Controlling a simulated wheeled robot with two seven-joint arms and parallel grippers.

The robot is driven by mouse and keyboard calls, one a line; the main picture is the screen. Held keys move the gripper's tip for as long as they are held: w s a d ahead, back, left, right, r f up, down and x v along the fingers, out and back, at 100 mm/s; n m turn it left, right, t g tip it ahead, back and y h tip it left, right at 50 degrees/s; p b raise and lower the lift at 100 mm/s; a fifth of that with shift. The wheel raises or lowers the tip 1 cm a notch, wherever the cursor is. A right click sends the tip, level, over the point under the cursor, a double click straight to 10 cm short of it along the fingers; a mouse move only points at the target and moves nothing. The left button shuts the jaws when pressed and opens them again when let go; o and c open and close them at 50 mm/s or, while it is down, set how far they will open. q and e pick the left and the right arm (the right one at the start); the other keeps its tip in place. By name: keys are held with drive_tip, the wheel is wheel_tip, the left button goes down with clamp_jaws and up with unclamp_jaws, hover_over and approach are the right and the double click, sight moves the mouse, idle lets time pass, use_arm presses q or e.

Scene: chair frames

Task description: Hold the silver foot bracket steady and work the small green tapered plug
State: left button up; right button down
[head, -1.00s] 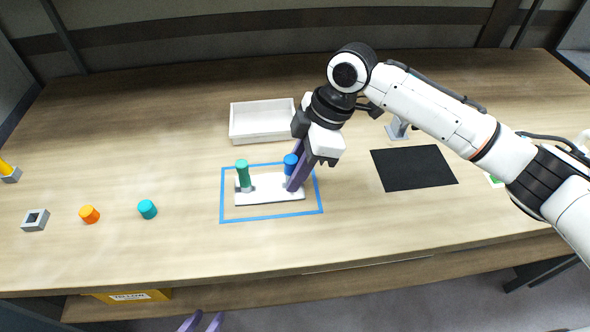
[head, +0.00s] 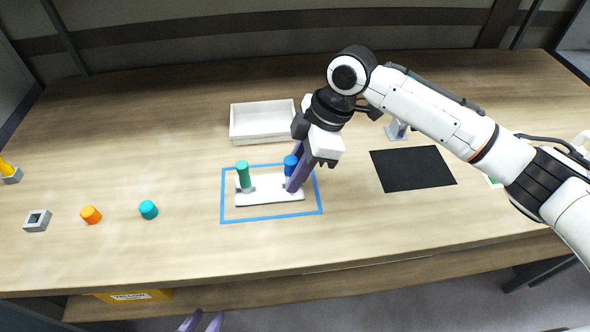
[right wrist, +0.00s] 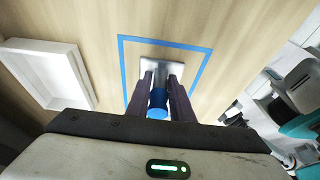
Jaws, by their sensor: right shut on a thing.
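A flat silver-white bracket plate (head: 270,195) lies inside a blue tape outline on the table. A green plug (head: 243,172) stands upright at its left end, and a blue plug (head: 290,165) stands at its right end. My right gripper (head: 294,183) reaches down at the right end, shut on the blue plug; the right wrist view shows its fingers on both sides of that plug (right wrist: 158,103). The green plug is not visible in the right wrist view. My left gripper (head: 202,322) shows only fingertips at the bottom edge, spread apart and empty, away from the bracket.
A white tray (head: 262,136) stands behind the bracket. A teal plug (head: 148,210), an orange plug (head: 90,214) and a grey hollow block (head: 37,220) lie at left. A black mat (head: 412,168) lies at right, with a grey stand (head: 396,130) behind it.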

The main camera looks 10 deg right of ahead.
drive_tip(key=shift+s+f+p, duration=0.1)
drive_tip(key=shift+p, duration=0.55)
idle(0.9)
drive_tip(key=c, duration=1.5)
unclamp_jaws()
drive_tip(key=v, duration=1.2)
